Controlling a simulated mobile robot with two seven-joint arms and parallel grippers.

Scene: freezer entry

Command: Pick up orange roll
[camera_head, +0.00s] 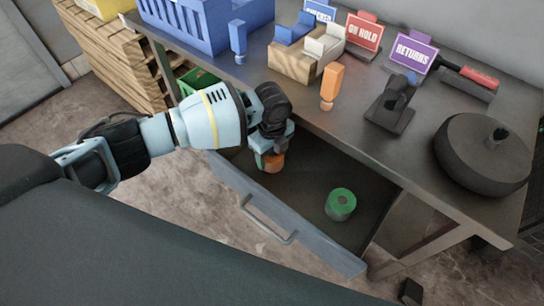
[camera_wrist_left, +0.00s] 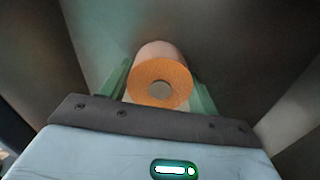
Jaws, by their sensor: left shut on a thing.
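The orange roll (camera_head: 273,163) is at my left gripper (camera_head: 268,158), inside the open drawer (camera_head: 310,232) below the tabletop. In the left wrist view the orange roll (camera_wrist_left: 160,80) sits between the two green-tinted fingers of my left gripper (camera_wrist_left: 160,88), its round end and centre hole facing the camera. The left gripper is shut on it. In the head view the gripper and arm hide part of the roll. Whether the roll touches the drawer floor I cannot tell. My right gripper is in neither view.
A green roll (camera_head: 341,204) stands in the drawer to the right. The drawer's front has a handle (camera_head: 268,218). On the tabletop are a blue crate (camera_head: 205,25), an orange-handled stamp (camera_head: 331,84), a tape dispenser (camera_head: 392,104), signs and a dark round object (camera_head: 482,158).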

